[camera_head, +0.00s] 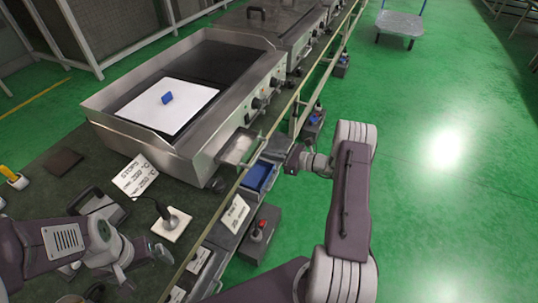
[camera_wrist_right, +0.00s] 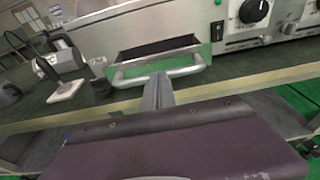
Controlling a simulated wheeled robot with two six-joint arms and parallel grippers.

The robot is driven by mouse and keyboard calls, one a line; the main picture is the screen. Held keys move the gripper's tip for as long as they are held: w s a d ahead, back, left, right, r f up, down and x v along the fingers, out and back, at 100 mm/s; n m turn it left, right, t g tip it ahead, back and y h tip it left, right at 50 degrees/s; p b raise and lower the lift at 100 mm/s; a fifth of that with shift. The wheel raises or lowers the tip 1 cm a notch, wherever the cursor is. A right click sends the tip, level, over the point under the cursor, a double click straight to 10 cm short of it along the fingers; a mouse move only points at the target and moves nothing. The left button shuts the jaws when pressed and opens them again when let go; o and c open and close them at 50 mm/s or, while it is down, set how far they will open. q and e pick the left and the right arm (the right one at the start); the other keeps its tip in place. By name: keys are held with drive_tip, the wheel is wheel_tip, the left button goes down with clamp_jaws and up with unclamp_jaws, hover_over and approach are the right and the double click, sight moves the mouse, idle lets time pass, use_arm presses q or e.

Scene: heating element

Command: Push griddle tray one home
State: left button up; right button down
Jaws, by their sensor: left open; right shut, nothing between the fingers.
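The steel griddle (camera_head: 205,95) stands on the bench with a white sheet and a small blue block on its dark plate. Its metal tray (camera_head: 238,149) sticks out partway from the front, below the knobs. In the right wrist view, the tray's bar handle (camera_wrist_right: 192,70) spans the front below a dark opening. My right gripper (camera_head: 290,158) is shut and empty in front of the tray. Its fingers (camera_wrist_right: 158,90) show at the middle of the handle bar; I cannot tell if they touch it. My left gripper (camera_head: 152,254) is open and empty above the bench at lower left.
A lamp-like tool on a white base (camera_head: 171,224) stands near my left gripper. A paper card (camera_head: 135,176) lies by the griddle's corner. A blue bin (camera_head: 259,176) sits below the bench edge.

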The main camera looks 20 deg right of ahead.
sight(251, 146)
drive_tip(key=x, duration=0.3)
drive_tip(key=r+b+x, duration=0.1)
drive_tip(key=x, duration=0.2)
drive_tip(key=b+x, duration=0.1)
drive_tip(key=x, duration=0.2)
drive_tip(key=shift+w+a+r, duration=0.2)
drive_tip(key=shift+w+a, duration=0.05)
drive_tip(key=shift+a, duration=0.05)
use_arm(q)
wheel_tip(251, 146, down, 2)
drive_tip(key=shift+s+d+f, duration=0.1)
drive_tip(key=shift+d+f, duration=0.05)
use_arm(e)
drive_tip(key=shift+w+r, duration=0.15)
drive_tip(key=shift+r, duration=0.15)
drive_tip(key=shift+r, duration=0.1)
